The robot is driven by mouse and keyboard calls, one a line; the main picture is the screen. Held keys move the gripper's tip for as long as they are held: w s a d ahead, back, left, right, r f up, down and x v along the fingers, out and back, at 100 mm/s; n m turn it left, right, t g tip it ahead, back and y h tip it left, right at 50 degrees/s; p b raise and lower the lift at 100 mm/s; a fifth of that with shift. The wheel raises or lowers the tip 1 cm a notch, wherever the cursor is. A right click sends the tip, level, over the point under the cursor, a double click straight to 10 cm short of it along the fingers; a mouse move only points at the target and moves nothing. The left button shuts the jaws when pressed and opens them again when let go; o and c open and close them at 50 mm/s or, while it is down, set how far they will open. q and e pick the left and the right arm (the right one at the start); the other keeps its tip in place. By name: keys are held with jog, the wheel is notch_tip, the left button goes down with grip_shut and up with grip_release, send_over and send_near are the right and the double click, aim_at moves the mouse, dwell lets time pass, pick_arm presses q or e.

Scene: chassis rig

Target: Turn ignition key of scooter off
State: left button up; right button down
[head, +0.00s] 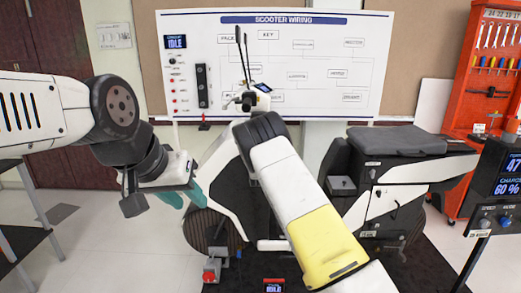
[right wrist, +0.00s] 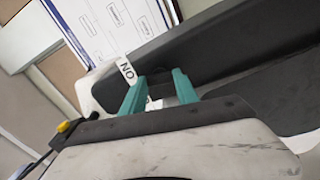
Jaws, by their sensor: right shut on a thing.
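The white and black scooter (head: 395,198) stands in the middle, with its front wheel (head: 213,230) at the left and grey seat (head: 410,140) at the right. My right arm reaches over its front, hiding the ignition area in the head view. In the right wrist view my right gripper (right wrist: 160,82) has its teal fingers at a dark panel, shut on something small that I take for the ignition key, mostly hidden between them. A white ON label (right wrist: 127,70) is just left of the fingers. My left gripper (head: 182,195) hangs left of the scooter, empty, its fingers apart.
A SCOOTER WIRING board (head: 400,20) stands behind, its left display reading IDLE. An orange tool rack (head: 478,110) and a display stand (head: 497,185) are at the right. A table (head: 15,220) is at the left. Floor left of the scooter is clear.

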jog(key=shift+f+n, duration=0.1)
jog(key=shift+n, duration=1)
jog(key=c, duration=0.9)
grip_release()
jog(key=s, duration=0.7)
jog(key=shift+s, duration=0.4)
